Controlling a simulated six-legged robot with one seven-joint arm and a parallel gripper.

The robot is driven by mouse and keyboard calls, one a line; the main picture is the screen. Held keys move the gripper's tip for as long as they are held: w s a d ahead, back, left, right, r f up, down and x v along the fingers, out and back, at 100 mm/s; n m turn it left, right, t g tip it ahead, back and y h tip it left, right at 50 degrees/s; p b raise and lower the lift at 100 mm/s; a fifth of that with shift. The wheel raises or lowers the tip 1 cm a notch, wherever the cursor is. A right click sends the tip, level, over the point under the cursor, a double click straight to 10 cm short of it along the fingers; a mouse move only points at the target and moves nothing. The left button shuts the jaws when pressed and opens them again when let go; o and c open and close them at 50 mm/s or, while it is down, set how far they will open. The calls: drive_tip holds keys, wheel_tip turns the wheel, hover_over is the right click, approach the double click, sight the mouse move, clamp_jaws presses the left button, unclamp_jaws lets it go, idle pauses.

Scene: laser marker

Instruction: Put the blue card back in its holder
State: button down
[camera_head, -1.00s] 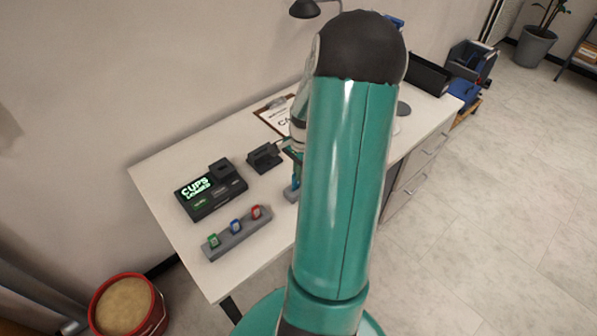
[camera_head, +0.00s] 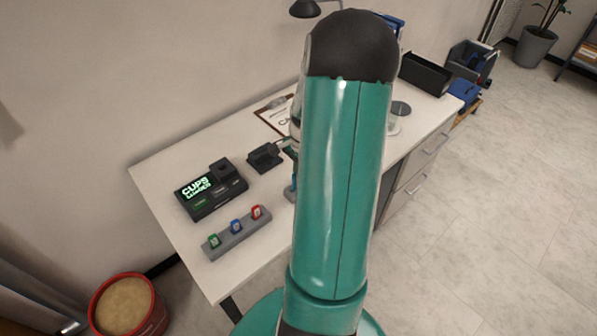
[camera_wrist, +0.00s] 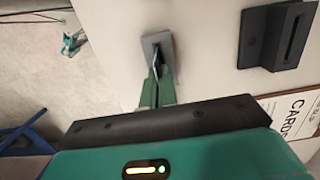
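My gripper (camera_wrist: 157,75) points down over the desk, its green fingers close together on a thin, pale blue edge that looks like the blue card (camera_wrist: 155,56). The card's lower end is at a small grey holder (camera_wrist: 165,40); whether it is seated in the slot or just above it is hard to tell. In the head view my arm hides most of this; a bit of the blue card (camera_head: 294,176) shows at the arm's left edge.
A black slotted block (camera_wrist: 256,40) stands right of the grey holder in the wrist view. The head view shows a black device (camera_head: 210,189) with a lit display, a grey rack (camera_head: 236,236) with green, blue and red pieces, and a clipboard (camera_head: 273,117).

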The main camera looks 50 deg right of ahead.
drive_tip(key=shift+f, duration=0.9)
idle(0.4)
drive_tip(key=c, duration=1.6)
unclamp_jaws()
drive_tip(key=shift+s+d+r, duration=0.1)
drive_tip(key=shift+d+r, duration=0.15)
drive_tip(key=shift+r, duration=3.05)
drive_tip(key=shift+s+d+r, duration=0.1)
drive_tip(key=shift+d+r, duration=0.2)
drive_tip(key=shift+r, duration=2.95)
drive_tip(key=shift+d+r, duration=0.25)
drive_tip(key=shift+r, duration=3.05)
